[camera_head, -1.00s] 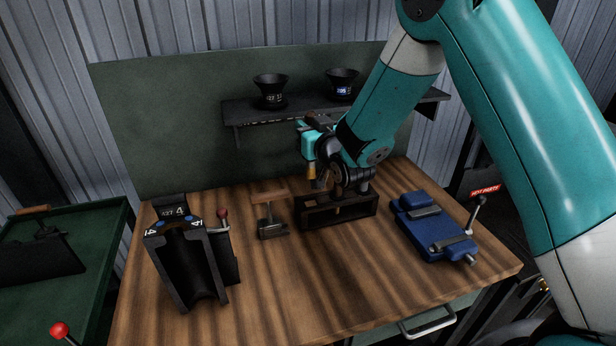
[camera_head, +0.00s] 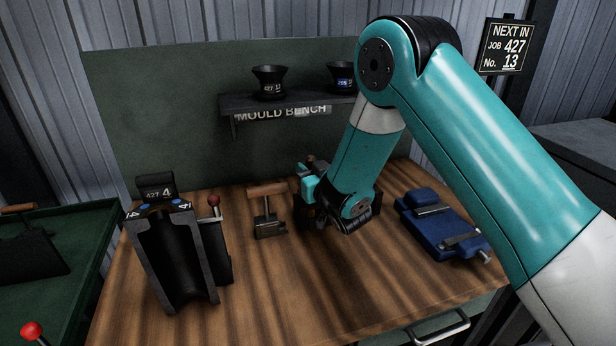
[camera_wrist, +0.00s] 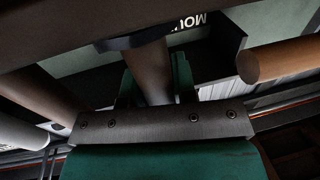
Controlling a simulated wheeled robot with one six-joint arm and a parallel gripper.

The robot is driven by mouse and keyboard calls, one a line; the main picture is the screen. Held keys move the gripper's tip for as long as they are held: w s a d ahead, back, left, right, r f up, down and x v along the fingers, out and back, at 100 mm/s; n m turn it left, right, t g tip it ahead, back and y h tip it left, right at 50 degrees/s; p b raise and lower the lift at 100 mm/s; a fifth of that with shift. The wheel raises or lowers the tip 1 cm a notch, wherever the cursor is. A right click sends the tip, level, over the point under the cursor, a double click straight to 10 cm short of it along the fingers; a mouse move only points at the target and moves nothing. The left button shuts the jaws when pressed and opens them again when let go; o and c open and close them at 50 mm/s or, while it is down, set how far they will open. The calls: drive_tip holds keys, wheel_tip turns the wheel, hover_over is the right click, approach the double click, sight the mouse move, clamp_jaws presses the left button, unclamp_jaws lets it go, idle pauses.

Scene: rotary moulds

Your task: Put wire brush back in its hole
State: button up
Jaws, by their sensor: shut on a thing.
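My gripper (camera_wrist: 153,82) is shut on a brown round handle (camera_wrist: 150,68) between its two green fingers in the wrist view; I take this for the wire brush. A dark collar crosses the handle's far end, and the brush's bristles do not show. In the head view my gripper (camera_head: 309,187) is low at the dark tool rack (camera_head: 301,213), mostly behind my own arm. The arm hides most of the rack and its holes. I cannot tell whether the brush is in a hole or above it.
A wooden-handled tool (camera_head: 267,210) stands left of the rack. A dark open mould (camera_head: 175,250) is further left, and a blue vise (camera_head: 440,220) is right. A shelf (camera_head: 240,103) with black cups is behind. The front of the bench (camera_head: 330,285) is clear.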

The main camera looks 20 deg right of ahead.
drive_tip(key=shift+f+b, duration=0.35)
drive_tip(key=shift+b, duration=0.1)
drive_tip(key=o, duration=0.9)
drive_tip(key=shift+r, duration=0.1)
drive_tip(key=shift+r, duration=0.1)
